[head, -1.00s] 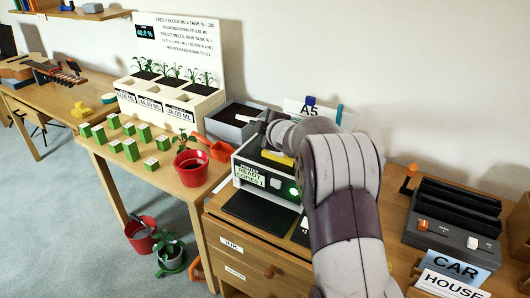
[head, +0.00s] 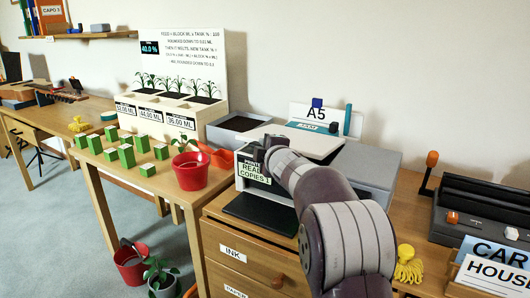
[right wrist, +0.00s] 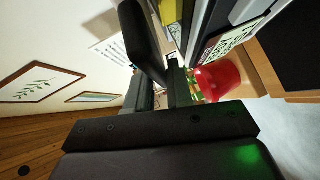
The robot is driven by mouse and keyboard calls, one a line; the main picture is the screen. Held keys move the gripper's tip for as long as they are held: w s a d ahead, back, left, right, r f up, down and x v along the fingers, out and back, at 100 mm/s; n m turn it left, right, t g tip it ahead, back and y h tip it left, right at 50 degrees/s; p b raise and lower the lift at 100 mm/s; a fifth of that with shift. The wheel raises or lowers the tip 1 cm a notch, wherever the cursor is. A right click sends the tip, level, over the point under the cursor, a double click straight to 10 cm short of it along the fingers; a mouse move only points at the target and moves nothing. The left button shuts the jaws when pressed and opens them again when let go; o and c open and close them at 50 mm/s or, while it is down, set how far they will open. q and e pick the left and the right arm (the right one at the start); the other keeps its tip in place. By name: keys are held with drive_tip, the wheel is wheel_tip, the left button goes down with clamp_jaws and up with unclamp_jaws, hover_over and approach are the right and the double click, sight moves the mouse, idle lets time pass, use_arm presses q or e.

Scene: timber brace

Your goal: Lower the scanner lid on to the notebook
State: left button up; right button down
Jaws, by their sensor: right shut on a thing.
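The scanner stands on the wooden cabinet, with a READY COPIES display (head: 252,170) on its front. Its pale lid (head: 305,138) lies over the top; its exact tilt is hard to tell. My right gripper (head: 268,146) is at the lid's front left edge, shut on the lid; the gripped part is mostly hidden. In the right wrist view, the dark fingers of my right gripper (right wrist: 168,72) are close to the scanner's side. A yellow thing (right wrist: 176,18), possibly the notebook, shows there beyond the fingers; in the head view the notebook is hidden. My left gripper is not in view.
A red pot (head: 192,172) with a plant stands left of the scanner, beside several green blocks (head: 126,156). A grey box (head: 365,165) stands right of the scanner. An A5 sign (head: 317,114) stands behind.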

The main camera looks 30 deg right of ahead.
drive_tip(key=shift+f, duration=0.3)
drive_tip(key=c, duration=1.2)
unclamp_jaws()
drive_tip(key=shift+o, duration=0.2)
drive_tip(key=shift+r, duration=0.1)
drive_tip(key=p+v, duration=0.1)
drive_tip(key=v, duration=1.1)
drive_tip(key=shift+s, duration=0.3)
drive_tip(key=shift+r, duration=0.1)
